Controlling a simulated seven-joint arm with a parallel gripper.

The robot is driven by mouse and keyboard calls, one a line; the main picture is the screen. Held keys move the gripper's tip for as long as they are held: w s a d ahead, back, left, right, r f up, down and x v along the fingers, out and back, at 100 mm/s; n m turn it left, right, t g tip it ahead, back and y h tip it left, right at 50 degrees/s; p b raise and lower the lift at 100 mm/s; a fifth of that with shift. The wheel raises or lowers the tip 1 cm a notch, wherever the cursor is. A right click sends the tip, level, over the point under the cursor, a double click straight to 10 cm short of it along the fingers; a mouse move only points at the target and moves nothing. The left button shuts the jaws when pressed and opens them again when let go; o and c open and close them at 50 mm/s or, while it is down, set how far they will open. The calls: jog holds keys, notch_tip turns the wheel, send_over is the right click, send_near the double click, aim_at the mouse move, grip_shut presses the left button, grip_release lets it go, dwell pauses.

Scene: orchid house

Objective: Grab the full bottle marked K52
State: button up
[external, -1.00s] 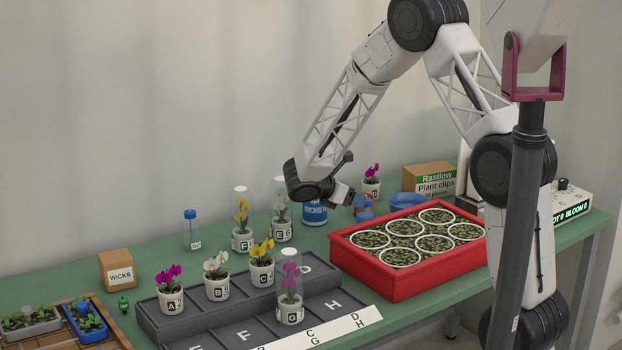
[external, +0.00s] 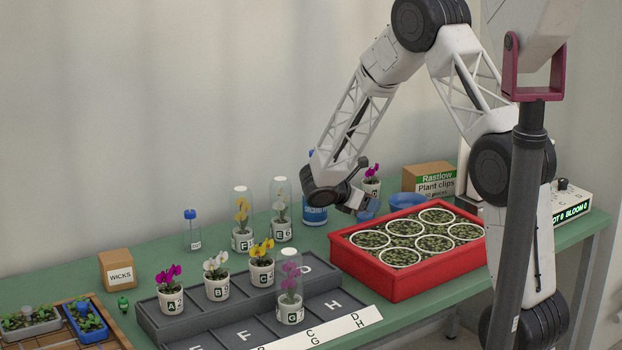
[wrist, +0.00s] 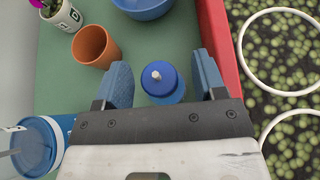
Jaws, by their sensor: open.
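My gripper (wrist: 162,68) is open, with its two blue fingers apart. In the wrist view a round blue cap (wrist: 168,90) with a small pale knob stands between the fingers, with a gap to each side. Its body and any label are hidden, so I cannot read K52. In the external view my gripper (external: 359,208) is low behind the red tray's left end, and hides this capped thing. A clear bottle with a blue cap (external: 193,232) stands far left on the bench; its small label is unreadable and it looks empty.
The red tray (external: 398,283) is close on the right, its wall (wrist: 217,40) beside the right finger. A terracotta pot (wrist: 96,46), a blue bowl (wrist: 143,6), orchid pot D (wrist: 67,17) and a blue-and-white container (wrist: 35,143) are near. Glass-domed orchids stand left.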

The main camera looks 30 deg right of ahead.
jog(key=shift+x, duration=1.05)
jog(key=shift+c, duration=0.4)
grip_shut()
